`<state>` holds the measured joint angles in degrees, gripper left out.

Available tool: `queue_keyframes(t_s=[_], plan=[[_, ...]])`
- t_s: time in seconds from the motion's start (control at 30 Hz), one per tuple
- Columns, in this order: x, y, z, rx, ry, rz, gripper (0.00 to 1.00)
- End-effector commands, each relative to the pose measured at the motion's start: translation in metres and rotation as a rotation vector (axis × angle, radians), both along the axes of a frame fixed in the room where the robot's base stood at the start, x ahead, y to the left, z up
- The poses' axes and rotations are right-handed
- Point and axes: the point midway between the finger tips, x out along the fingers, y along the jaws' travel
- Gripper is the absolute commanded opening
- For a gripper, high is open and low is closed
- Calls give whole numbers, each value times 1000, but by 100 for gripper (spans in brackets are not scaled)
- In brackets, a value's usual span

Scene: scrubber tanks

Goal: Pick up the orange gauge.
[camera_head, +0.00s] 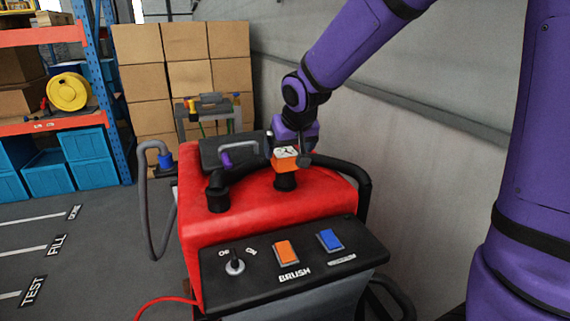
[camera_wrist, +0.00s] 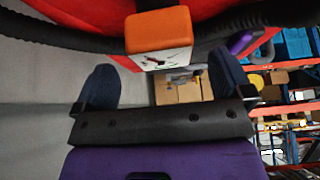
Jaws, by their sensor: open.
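The orange gauge (camera_head: 287,160) has a white dial face and sits on a black fitting on top of the red scrubber tank (camera_head: 230,245). In the wrist view the gauge (camera_wrist: 158,30) is at the top, with its dial facing toward my gripper. My gripper (camera_wrist: 160,78) is open, its two dark blue fingers spread apart and empty. The gauge lies just beyond the fingertips, roughly in line with the gap between them. In the head view my gripper (camera_head: 300,150) is right behind the gauge; its far finger is hidden.
Black hoses (camera_head: 340,165) run along the tank top around the gauge. A control panel (camera_head: 290,260) with an orange and a blue switch is at the front. A grey wall (camera_head: 430,180) stands close on the right. Stacked boxes (camera_head: 185,70) and a shelf with blue bins (camera_head: 85,145) are behind.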

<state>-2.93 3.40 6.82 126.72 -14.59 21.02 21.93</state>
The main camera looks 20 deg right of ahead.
Motion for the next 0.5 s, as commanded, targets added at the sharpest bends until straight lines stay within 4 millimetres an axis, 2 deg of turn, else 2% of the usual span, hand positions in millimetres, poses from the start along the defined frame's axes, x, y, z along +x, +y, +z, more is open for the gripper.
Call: queue_keyframes(t_s=[0.17,0.5], plan=[[5,0,-7,0,1,0,98],[29,2,-40,-1,3,2,98]])
